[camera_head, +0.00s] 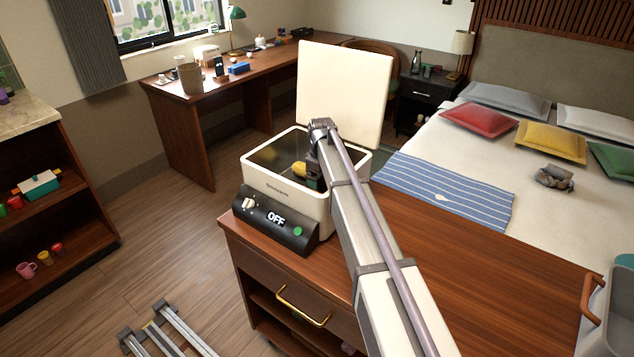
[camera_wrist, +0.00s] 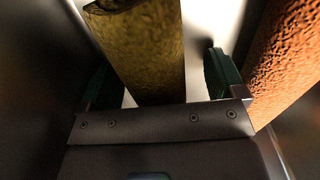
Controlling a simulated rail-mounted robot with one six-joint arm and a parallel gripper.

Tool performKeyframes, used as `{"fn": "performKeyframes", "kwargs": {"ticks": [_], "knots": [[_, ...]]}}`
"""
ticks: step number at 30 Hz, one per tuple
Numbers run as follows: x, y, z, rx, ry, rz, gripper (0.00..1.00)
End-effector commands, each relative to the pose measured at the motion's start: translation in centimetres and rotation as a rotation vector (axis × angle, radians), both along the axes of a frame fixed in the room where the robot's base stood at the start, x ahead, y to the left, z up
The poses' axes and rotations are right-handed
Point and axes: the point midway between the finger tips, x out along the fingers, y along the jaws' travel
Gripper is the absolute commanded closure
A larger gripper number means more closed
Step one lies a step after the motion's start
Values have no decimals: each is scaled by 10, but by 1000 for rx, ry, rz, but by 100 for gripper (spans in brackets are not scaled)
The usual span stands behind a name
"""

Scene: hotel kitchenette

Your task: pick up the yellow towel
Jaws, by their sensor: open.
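The yellow towel (camera_head: 299,169) lies inside an open-topped white washer (camera_head: 288,192), partly hidden by my arm and the washer's wall. In the wrist view the yellow towel (camera_wrist: 150,55) stands between the two green-padded fingers of my gripper (camera_wrist: 158,72). A gap shows on each side, so the fingers look apart from it. My gripper (camera_head: 312,172) reaches down into the washer and is open. An orange towel-like thing (camera_wrist: 290,60) is just outside the right finger in the wrist view.
The washer's pale lid (camera_head: 345,92) stands open behind my gripper. The washer's dark walls are close around the gripper. The wooden counter (camera_head: 450,245) to the right is mostly clear.

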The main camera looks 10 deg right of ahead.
Motion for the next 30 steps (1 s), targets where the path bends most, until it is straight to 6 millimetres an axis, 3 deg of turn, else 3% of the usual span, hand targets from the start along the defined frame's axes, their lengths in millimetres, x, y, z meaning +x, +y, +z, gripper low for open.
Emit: {"fn": "performKeyframes", "kwargs": {"ticks": [2, 17, 25, 30], "knots": [[0, 0, 1, 0, 0, 0, 16], [0, 0, 1, 0, 0, 0, 64], [0, 0, 2, 0, 0, 0, 66], [0, 0, 13, 0, 0, 0, 66]]}}
